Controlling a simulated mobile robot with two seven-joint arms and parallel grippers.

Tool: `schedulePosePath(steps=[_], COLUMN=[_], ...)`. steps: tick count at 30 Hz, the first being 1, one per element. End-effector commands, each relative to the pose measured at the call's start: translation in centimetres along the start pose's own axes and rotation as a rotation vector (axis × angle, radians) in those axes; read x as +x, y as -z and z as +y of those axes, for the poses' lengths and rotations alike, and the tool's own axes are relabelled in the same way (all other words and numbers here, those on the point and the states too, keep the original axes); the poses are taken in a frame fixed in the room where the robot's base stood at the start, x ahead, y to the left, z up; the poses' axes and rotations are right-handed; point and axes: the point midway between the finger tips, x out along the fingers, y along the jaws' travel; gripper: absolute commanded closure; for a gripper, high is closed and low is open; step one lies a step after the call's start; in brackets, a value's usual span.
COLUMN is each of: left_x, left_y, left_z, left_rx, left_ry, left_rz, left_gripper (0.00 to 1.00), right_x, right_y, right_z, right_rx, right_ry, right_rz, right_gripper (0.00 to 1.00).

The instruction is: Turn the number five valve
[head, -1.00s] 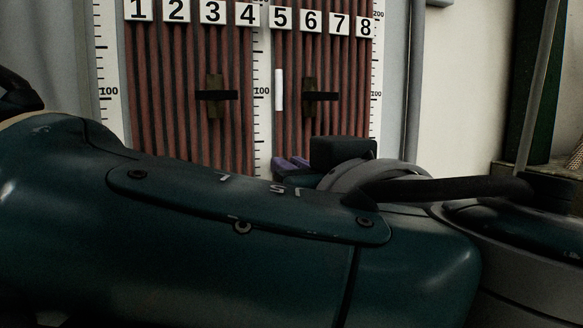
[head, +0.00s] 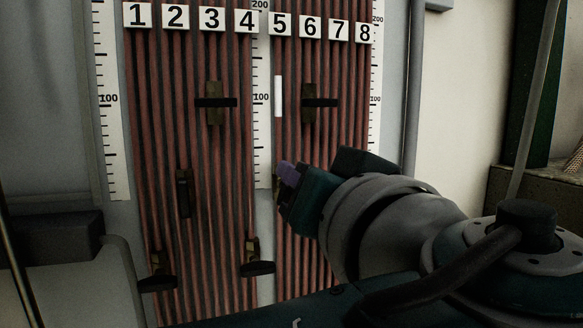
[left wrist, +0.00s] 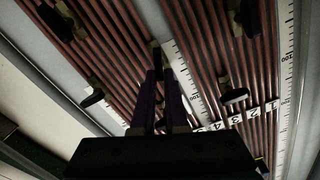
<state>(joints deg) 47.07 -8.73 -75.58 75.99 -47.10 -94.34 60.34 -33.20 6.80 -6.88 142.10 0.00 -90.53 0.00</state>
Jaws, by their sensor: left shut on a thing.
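The number five plate (head: 280,24) heads a red-brown tube on the board. My left gripper (head: 287,175), with purple fingertips, is at that tube in the head view, well below the plate. In the left wrist view the fingers (left wrist: 163,97) are shut at the number five valve (left wrist: 155,52), a dark brownish piece beside the white scale. The fingers and gripper body hide most of this valve, so its handle angle cannot be told. My right gripper is not in view.
Other valves with dark handles sit on the tubes: number three (head: 215,103), number six (head: 320,102), number two (head: 183,193), number one (head: 158,272) and number four (head: 254,260). White scales (head: 262,120) run between the tube groups. A grey post (head: 413,90) stands at right.

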Motion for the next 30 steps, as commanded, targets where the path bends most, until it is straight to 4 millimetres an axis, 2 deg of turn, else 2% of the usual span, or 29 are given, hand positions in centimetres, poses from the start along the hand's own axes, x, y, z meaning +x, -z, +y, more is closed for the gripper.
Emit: schedulePosePath(steps=[21,30], left_x=[0.0,0.0], left_y=[-0.3,-0.7], left_z=[1.1,1.4], left_rx=[0.679,0.902], left_ry=[-0.003,-0.003], left_rz=[-0.004,-0.003], left_gripper=[1.00,1.00], right_x=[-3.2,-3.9], right_y=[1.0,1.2], right_z=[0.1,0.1], right_rx=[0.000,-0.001], right_ry=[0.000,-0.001], right_rz=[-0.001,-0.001], right_gripper=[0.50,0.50])
